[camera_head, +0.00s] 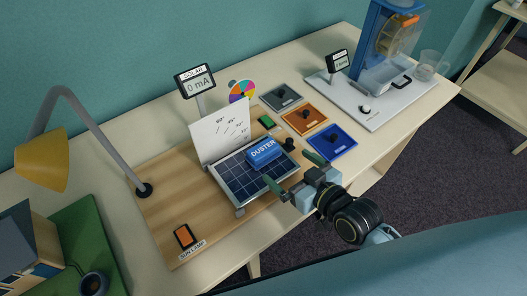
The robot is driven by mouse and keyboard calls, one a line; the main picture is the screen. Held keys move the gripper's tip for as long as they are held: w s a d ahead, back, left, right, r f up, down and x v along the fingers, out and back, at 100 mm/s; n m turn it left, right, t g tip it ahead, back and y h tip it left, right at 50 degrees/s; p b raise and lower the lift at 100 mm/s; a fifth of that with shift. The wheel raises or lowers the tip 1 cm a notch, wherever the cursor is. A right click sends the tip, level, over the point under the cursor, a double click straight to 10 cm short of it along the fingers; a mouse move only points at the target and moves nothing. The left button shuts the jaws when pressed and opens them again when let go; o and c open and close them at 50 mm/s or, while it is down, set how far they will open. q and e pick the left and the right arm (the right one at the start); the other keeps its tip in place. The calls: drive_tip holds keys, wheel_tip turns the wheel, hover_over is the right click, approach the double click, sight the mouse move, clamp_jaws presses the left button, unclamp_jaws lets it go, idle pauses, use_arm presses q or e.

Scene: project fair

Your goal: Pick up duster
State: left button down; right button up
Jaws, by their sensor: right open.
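The blue duster (264,153), lettered DUSTER, lies on the upper part of the dark solar panel (240,182). The panel is tilted on a wooden board. My right gripper (292,171) comes in from the lower right, its two green-tipped fingers spread apart. It is open and empty, just in front of and to the right of the duster, with no clear contact. My left gripper is not in view.
A white angle card (220,133) stands behind the panel, with a meter (195,81) reading 0 mA. A lamp (42,160) arches at left. Coloured plates (303,117) lie to the right. A blue machine (380,45) stands at the back right.

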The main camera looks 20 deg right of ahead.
drive_tip(key=x, duration=0.7)
drive_tip(key=shift+w+a, duration=0.1)
drive_tip(key=x, duration=0.5)
drive_tip(key=shift+w+a, duration=0.3)
drive_tip(key=c, duration=1)
wheel_tip(320, 180, up, 10)
drive_tip(key=shift+p, duration=0.55)
drive_tip(key=shift+s+d, duration=0.1)
drive_tip(key=shift+s, duration=0.05)
drive_tip(key=s+d+r+m+h+b, duration=0.2)
drive_tip(key=s+d+m+h+b, duration=0.25)
drive_tip(key=d+b, duration=0.2)
drive_tip(key=n+y+p, duration=0.4)
drive_tip(key=p, duration=0.2)
hover_over(265, 150)
drive_tip(key=w, duration=0.2)
drive_tip(key=shift+f, duration=0.65)
drive_tip(key=shift+w+a+f+n+p, duration=0.1)
drive_tip(key=shift+a+f+n+p, duration=0.05)
drive_tip(key=shift+a+n+p, duration=0.15)
drive_tip(key=shift+a+f+y, duration=0.1)
drive_tip(key=shift+f+y, duration=0.1)
drive_tip(key=shift+y, duration=0.05)
